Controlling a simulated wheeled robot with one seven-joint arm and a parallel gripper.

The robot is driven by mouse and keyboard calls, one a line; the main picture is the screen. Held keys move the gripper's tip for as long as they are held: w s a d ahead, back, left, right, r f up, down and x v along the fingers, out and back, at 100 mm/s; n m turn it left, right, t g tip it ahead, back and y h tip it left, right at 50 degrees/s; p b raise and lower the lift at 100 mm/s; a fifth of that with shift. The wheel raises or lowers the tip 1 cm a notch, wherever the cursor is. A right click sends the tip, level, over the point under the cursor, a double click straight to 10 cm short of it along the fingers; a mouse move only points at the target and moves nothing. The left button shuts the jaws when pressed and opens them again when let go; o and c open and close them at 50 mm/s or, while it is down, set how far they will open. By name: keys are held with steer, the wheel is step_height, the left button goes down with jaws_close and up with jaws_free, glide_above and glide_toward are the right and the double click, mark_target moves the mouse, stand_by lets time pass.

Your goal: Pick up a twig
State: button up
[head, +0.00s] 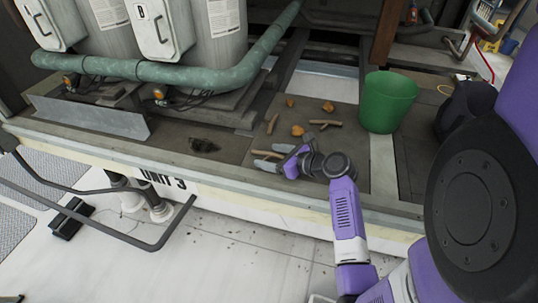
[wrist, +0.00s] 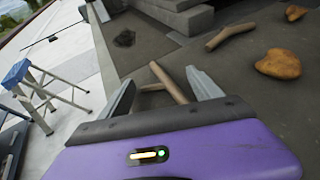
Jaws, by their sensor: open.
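My gripper (head: 256,158) is open and low over the brown deck near its front edge. In the wrist view a forked brown twig (wrist: 168,84) shows between the open fingers of my gripper (wrist: 160,76), its lower end hidden by the gripper body; whether the fingers touch it I cannot tell. In the head view my gripper mostly hides that spot. A second twig (head: 272,123) lies beyond the fingers and also shows in the wrist view (wrist: 230,36). A third, forked twig (head: 326,123) lies farther right.
Brown lumps lie nearby, one (head: 297,130) close to my gripper and others (head: 290,102) (head: 328,107) farther back. A green bucket (head: 388,102) stands at the right. A dark patch (head: 203,145) lies left on the deck. Grey tanks (head: 218,25) and a green pipe (head: 160,73) stand behind.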

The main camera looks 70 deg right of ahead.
steer(key=c, duration=1.2)
